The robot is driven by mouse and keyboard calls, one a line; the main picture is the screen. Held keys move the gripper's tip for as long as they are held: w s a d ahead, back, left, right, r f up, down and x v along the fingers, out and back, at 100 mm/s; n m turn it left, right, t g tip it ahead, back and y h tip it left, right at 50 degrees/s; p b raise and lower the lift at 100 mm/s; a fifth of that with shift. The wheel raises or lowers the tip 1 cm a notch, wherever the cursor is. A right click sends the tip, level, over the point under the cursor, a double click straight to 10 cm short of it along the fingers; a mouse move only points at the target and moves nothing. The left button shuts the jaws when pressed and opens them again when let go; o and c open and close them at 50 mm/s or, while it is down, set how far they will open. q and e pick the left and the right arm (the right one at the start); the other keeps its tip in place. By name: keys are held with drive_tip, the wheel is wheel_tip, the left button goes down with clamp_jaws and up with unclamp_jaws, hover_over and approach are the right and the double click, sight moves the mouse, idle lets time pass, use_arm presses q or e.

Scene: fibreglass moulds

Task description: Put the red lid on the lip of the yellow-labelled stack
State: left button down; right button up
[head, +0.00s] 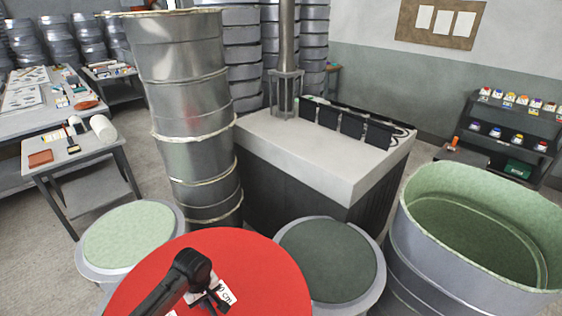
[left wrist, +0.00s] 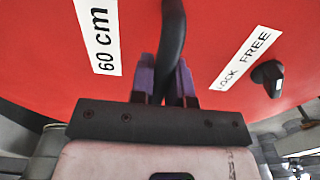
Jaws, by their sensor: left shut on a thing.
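The red lid (head: 265,265) fills the bottom middle of the head view, its near part cut off by the frame edge. It also fills most of the left wrist view (left wrist: 230,30), with white labels, one reading "60 cm" (left wrist: 97,35). My left gripper (head: 208,299) is over the lid's middle. In the left wrist view its purple fingers (left wrist: 164,82) are shut on the lid's black handle (left wrist: 173,40). What lies under the lid is hidden. No yellow label shows, so I cannot tell which stack is the yellow-labelled one. My right gripper is not in view.
A tall metal drum stack (head: 190,105) stands behind the lid. Green-topped round moulds flank the lid at left (head: 128,235) and right (head: 328,262). A grey-topped block (head: 330,150) stands behind, a green-lined oval tub (head: 480,235) at right, and a small table (head: 75,160) at left.

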use_arm(q)
drive_tip(key=s+d+r+m, duration=0.5)
drive_tip(key=s+d+r, duration=0.1)
drive_tip(key=s+d, duration=0.2)
drive_tip(key=s+r+m, duration=0.4)
drive_tip(key=s+r, duration=0.1)
drive_tip(key=r, duration=0.4)
drive_tip(key=w+a+r, duration=0.3)
drive_tip(key=r, duration=0.7)
drive_tip(key=s+r+p, duration=0.8)
drive_tip(key=r+p, duration=0.2)
drive_tip(key=p, duration=0.4)
drive_tip(key=shift+s+r, duration=0.2)
drive_tip(key=shift+s, duration=0.2)
drive_tip(key=shift+a, duration=0.1)
